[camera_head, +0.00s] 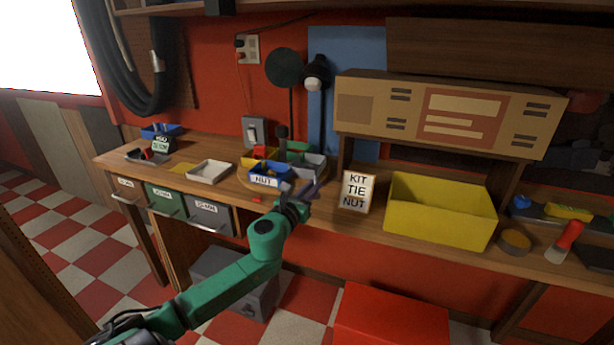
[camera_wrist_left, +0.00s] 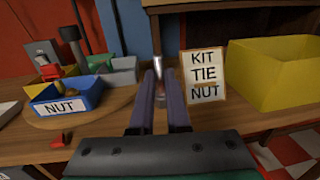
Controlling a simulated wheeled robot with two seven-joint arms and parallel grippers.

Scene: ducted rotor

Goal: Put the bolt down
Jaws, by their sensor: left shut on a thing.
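My left gripper (camera_head: 306,193) reaches over the workbench from the front, between the blue NUT bin and the KIT TIE NUT card. In the left wrist view its two fingers (camera_wrist_left: 160,92) are shut on a slim silvery piece, the bolt (camera_wrist_left: 157,68). The bolt stands roughly upright between the fingertips, its upper end above them; its lower part is partly hidden by the fingers. In the head view the bolt is too small to make out. My right gripper is not in view.
The blue NUT bin (camera_head: 265,180) and other small bins stand on a round wooden board (camera_head: 244,184). The KIT TIE NUT card (camera_head: 356,191) and a yellow box (camera_head: 440,222) are to the right. A white tray (camera_head: 209,172) is left. A small red piece (camera_wrist_left: 58,142) lies near the front edge.

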